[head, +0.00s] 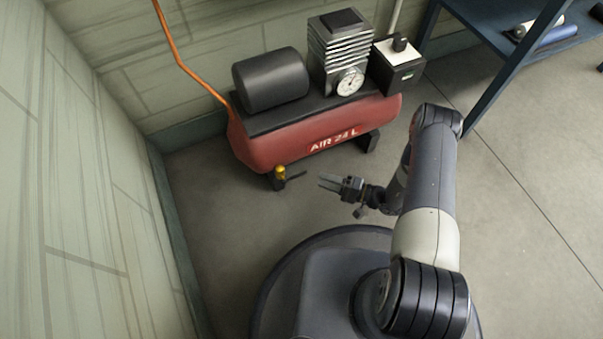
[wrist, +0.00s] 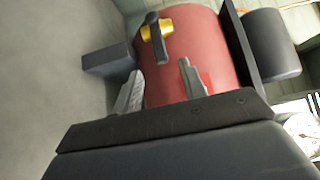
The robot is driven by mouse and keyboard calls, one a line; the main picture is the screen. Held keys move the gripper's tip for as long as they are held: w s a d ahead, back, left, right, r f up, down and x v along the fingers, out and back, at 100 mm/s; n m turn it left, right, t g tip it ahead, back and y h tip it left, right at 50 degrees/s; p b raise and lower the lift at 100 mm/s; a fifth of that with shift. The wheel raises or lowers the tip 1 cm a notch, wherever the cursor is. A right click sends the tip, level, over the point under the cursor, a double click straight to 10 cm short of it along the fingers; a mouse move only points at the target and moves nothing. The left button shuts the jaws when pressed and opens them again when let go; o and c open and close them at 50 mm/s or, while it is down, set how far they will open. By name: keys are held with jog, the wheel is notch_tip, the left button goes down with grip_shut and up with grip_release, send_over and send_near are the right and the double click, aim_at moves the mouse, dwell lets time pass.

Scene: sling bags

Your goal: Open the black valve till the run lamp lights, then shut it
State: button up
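A red air compressor tank (head: 300,140) marked "AIR 24 L" stands on the floor against the wall. At its lower left end is a brass-yellow fitting (head: 280,172) with the black valve handle (head: 296,176) pointing right. In the wrist view the black valve handle (wrist: 158,38) crosses the yellow fitting (wrist: 150,32) on the tank end. My gripper (head: 324,182) is to the right of the valve, apart from it. In the wrist view its two fingers (wrist: 160,84) are spread with nothing between them. No lit run lamp can be made out.
On the tank sit a black motor cylinder (head: 271,79), a finned pump block (head: 338,50), a round gauge (head: 350,81) and a box with a black knob (head: 398,66). An orange hose (head: 178,50) runs up the wall. A blue shelf (head: 503,62) stands right. Floor before the tank is clear.

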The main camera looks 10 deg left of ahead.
aim_at(304, 174)
jog(key=a, duration=0.2)
jog(key=w+a+b, duration=0.1)
jog(key=a, duration=0.2)
jog(key=a+b, duration=0.1)
jog(key=a, duration=0.2)
jog(key=shift+w+a, duration=0.2)
jog(key=shift+a, duration=0.05)
jog(key=shift+c, duration=0.3)
grip_shut()
